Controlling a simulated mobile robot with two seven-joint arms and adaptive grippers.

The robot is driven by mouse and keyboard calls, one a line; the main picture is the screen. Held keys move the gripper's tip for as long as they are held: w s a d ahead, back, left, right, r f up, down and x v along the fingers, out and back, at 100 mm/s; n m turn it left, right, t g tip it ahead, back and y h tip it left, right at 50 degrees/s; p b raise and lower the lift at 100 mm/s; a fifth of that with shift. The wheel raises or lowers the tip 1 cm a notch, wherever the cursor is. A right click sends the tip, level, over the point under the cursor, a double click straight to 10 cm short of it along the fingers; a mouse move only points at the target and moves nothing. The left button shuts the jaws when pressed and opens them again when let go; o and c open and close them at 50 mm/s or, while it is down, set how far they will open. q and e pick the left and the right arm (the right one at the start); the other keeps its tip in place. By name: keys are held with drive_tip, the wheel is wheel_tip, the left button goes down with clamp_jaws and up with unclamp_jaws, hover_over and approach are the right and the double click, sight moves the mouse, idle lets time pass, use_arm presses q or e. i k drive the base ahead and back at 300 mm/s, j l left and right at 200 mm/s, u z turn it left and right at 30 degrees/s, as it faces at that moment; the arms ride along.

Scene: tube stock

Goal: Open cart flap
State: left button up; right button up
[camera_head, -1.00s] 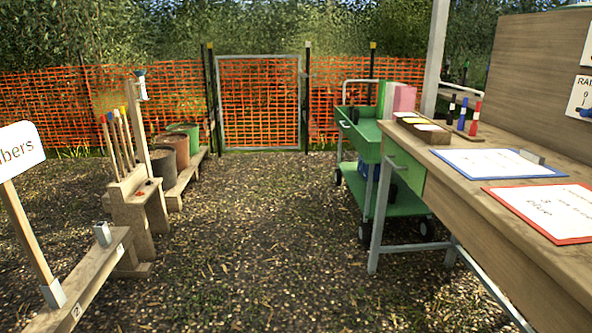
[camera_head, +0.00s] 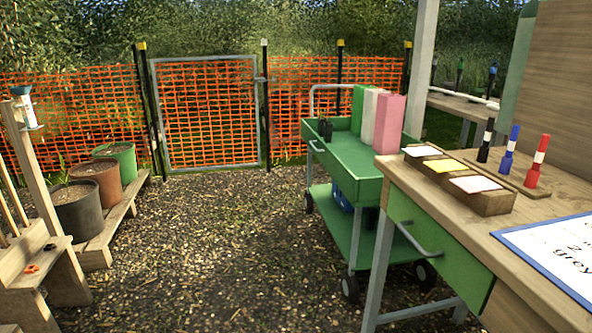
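The green two-tier cart (camera_head: 336,165) stands right of the middle, partly behind the near wooden workbench. Its top tray holds green, white and pink upright blocks at the far right and small dark items at the left. A small light handle (camera_head: 316,146) sits on the tray's left end panel, which looks upright; I cannot tell whether this panel is the flap. Neither of my grippers is in view.
The workbench (camera_head: 550,200) fills the right side with a card box (camera_head: 460,183), marker pens and a blue-edged sheet. Plant pots (camera_head: 97,178) on a low wooden stand are at the left. Open gravel (camera_head: 215,240) lies between. A metal-framed gate (camera_head: 208,110) and orange mesh fence close the back.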

sight(347, 179)
drive_tip(key=i+z, duration=0.25)
drive_tip(key=i, duration=0.85)
drive_tip(key=i+z, duration=0.1)
drive_tip(key=z, duration=0.35)
drive_tip(key=j+z, duration=0.15)
drive_tip(key=z, duration=0.25)
drive_tip(key=i+j+z, duration=0.1)
drive_tip(key=z, duration=0.35)
drive_tip(key=j+z, duration=0.35)
drive_tip(key=j, duration=0.2)
drive_tip(key=j+z, duration=0.3)
drive_tip(key=j, duration=0.25)
drive_tip(key=j+z, duration=0.15)
drive_tip(key=j, duration=0.45)
drive_tip(key=k+j+z, duration=0.15)
drive_tip(key=j, duration=0.4)
